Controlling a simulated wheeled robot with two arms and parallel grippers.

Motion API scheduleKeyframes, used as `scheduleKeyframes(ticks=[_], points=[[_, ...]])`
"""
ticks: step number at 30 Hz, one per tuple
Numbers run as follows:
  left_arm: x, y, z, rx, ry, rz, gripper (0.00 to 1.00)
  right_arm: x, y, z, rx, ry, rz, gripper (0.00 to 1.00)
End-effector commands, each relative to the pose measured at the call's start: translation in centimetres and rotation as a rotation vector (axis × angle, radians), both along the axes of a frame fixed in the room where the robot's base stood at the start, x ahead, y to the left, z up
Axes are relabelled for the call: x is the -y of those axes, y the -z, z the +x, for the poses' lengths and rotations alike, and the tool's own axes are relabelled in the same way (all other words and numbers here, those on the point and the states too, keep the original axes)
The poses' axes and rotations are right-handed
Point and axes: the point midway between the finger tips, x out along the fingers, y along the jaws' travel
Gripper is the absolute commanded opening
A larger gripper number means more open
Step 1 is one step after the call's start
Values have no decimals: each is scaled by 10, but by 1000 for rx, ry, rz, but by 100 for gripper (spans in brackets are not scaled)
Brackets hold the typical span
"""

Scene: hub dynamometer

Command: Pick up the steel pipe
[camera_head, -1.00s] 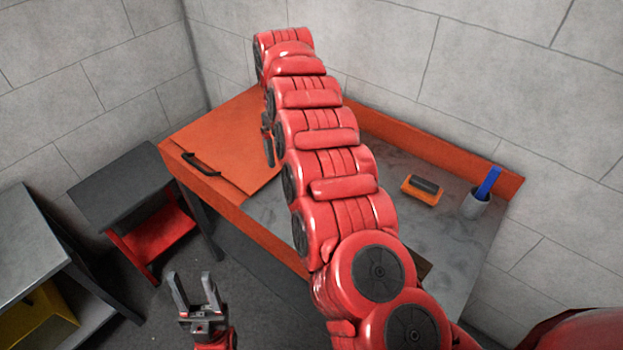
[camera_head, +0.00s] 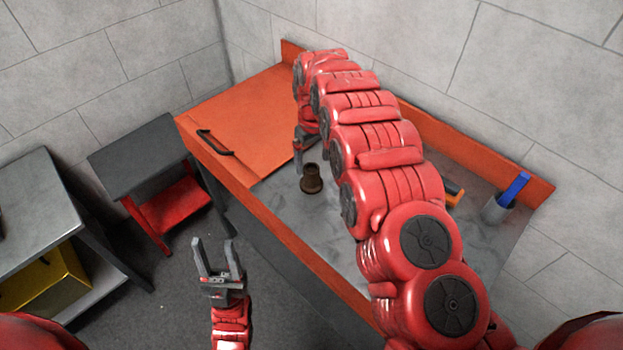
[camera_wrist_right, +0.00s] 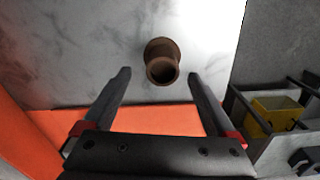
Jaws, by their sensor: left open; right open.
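The steel pipe looks like a short brown, rusty tube with a flared foot. It stands upright on the grey bench top in the head view (camera_head: 312,179). In the right wrist view the pipe (camera_wrist_right: 162,63) shows its open end, just beyond and between the fingertips. My right gripper (camera_head: 298,160) is open and empty, beside and to the left of the pipe in the head view; its two fingers show apart in the right wrist view (camera_wrist_right: 160,88). My left gripper (camera_head: 217,258) is open and empty, over the floor in front of the bench.
The orange bench (camera_head: 245,120) has a raised back edge and a black handle (camera_head: 215,143). A grey cup (camera_head: 497,208) with a blue item and an orange-and-black object (camera_head: 454,192) sit at the right. A yellow bin (camera_head: 45,283) and a small grey table (camera_head: 140,157) stand left.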

Motion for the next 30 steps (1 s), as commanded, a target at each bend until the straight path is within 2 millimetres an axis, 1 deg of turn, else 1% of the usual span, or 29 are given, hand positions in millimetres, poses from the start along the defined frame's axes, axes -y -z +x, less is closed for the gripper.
scheduleKeyframes(ticks=[1, 7, 11, 15, 18, 21, 29, 30], points=[[0, -4, 0, -1, 0, 0, 50, 0, 1, -1, -1, 0, -1, 92], [0, -8, 0, -1, 0, 0, 50, -1, 9, -1, -3, -1, -1, 92], [0, -18, 0, -1, 0, 0, 50, -2, 18, -1, -4, -2, -2, 92], [0, -28, 0, -1, 0, 0, 50, -3, 33, -1, -3, -1, -3, 92], [0, -29, 0, -1, 0, 0, 50, -3, 46, 0, 1, 0, -1, 92], [0, -31, 0, -1, 0, 0, 50, -4, 53, 0, 1, -1, 0, 92], [0, -30, 0, -1, 0, 0, 50, -4, 56, 0, 1, -1, 0, 92], [0, -30, 0, -1, 0, 0, 50, -4, 56, 0, 1, -1, 1, 86]])
